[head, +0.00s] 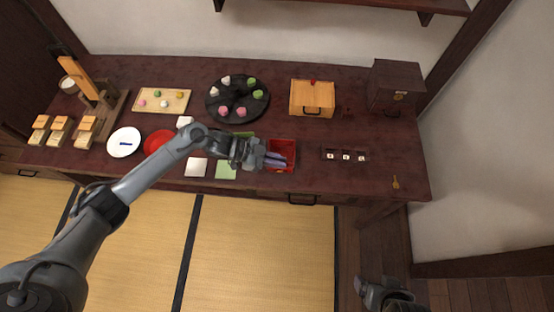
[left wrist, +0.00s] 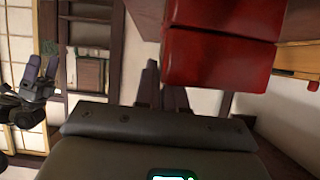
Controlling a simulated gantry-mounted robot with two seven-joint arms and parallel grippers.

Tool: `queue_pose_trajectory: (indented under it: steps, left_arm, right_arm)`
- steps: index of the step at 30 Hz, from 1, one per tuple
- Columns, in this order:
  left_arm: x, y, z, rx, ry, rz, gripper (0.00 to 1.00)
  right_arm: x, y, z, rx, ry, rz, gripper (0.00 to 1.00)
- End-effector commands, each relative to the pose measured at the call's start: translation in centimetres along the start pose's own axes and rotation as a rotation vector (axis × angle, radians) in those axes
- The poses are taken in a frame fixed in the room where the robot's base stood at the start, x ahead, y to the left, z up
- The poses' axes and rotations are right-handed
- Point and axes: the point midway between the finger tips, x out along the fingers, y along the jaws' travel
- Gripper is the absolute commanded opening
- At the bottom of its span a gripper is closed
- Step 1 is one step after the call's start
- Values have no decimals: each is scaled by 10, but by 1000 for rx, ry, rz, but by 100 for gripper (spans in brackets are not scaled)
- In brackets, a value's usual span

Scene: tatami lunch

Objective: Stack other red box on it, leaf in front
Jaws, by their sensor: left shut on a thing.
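A red box (head: 289,147) stands near the front edge of the dark table. My left gripper (head: 275,160) reaches over its left side, with purplish fingers closed on a red box. In the left wrist view two red box sections, an upper one (left wrist: 225,14) and a lower one (left wrist: 215,62), meet at a seam; I cannot tell whether they touch as a stack. My left fingers (left wrist: 163,88) are partly hidden behind the lower one. My right gripper (head: 368,291) is low at the bottom right, away from the table; its jaws are unclear. A small ochre leaf-like thing (head: 395,183) lies at the table's right front.
A row of small dark and white pieces (head: 346,156) lies right of the red box. Behind are a wooden box (head: 312,95) and a round black tray (head: 214,103) of sweets. White (head: 196,167) and green (head: 226,170) squares lie left. The table's right front is mostly clear.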

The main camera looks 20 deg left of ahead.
Motion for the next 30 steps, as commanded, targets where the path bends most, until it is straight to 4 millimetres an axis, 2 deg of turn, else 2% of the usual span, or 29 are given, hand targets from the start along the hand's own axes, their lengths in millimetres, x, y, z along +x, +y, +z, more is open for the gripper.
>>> queue_pose_trajectory:
  steps: [3, 4, 9, 20, 26, 30]
  left_arm:
    - [1, 0, 2, 0, 0, 0, 0]
    - [1, 0, 2, 0, 0, 0, 14]
    - [1, 0, 2, 0, 0, 0, 39]
    - [-2, 0, 2, -1, -1, 0, 39]
    - [-25, 0, 2, 0, -3, 0, 39]
    - [-50, 0, 2, 0, -4, -2, 39]
  right_arm:
    - [2, -1, 0, 3, 0, -2, 89]
    - [1, -1, 0, 3, 0, -3, 89]
    - [1, -2, 0, 6, 1, -5, 89]
    - [0, -2, 0, 7, 1, -5, 89]
    - [-3, 0, -1, 3, 0, -2, 89]
    - [-6, 1, -2, -2, -1, 1, 89]
